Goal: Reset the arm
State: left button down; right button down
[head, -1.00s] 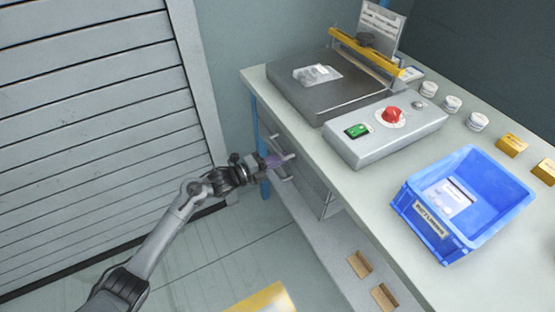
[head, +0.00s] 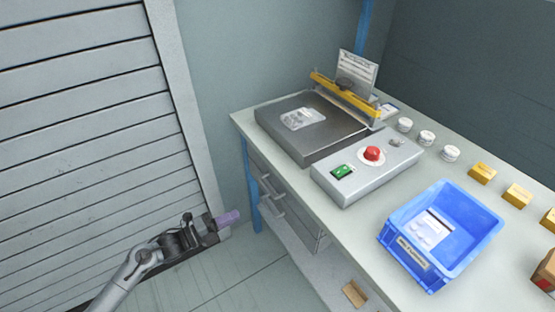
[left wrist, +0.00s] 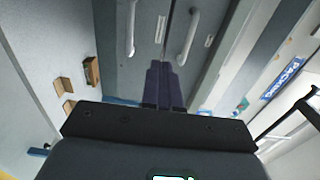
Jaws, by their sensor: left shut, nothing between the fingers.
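My left gripper (head: 228,218) is off the left end of the bench, in front of the slatted shutter, with its purple fingers pointing right. Its fingers are together and empty, apart from the bench drawers (head: 268,190). In the left wrist view the shut purple fingers (left wrist: 164,85) point toward grey fronts with two pale handles (left wrist: 190,38). My right gripper is in neither view.
On the bench (head: 345,222) stand a dark sealer plate (head: 310,140), a grey control box (head: 350,182) with a red button (head: 373,154), and a blue bin (head: 470,250) holding a packet. White tubs and yellow blocks line the right side. Open floor lies left of the bench.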

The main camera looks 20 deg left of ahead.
pick_arm(q)
jog(key=s+d+r+n+g+y+p, duration=0.1)
jog(key=s+d+r+n+y+p, duration=0.5)
jog(key=s+d+p, duration=0.9)
jog(key=s+a+r+n+g+y+p, duration=0.25)
jog(key=s+a+r+n+g, duration=0.2)
jog(key=s+n, duration=0.35)
jog(key=s+a+r+n+g+y+p, duration=0.25)
jog(key=s+r+n+g, duration=0.3)
jog(key=n, duration=0.45)
notch_tip(320, 180, up, 37)
jog(key=p, duration=3.7)
jog(key=shift+s+t, duration=0.3)
jog(key=shift+s, duration=0.05)
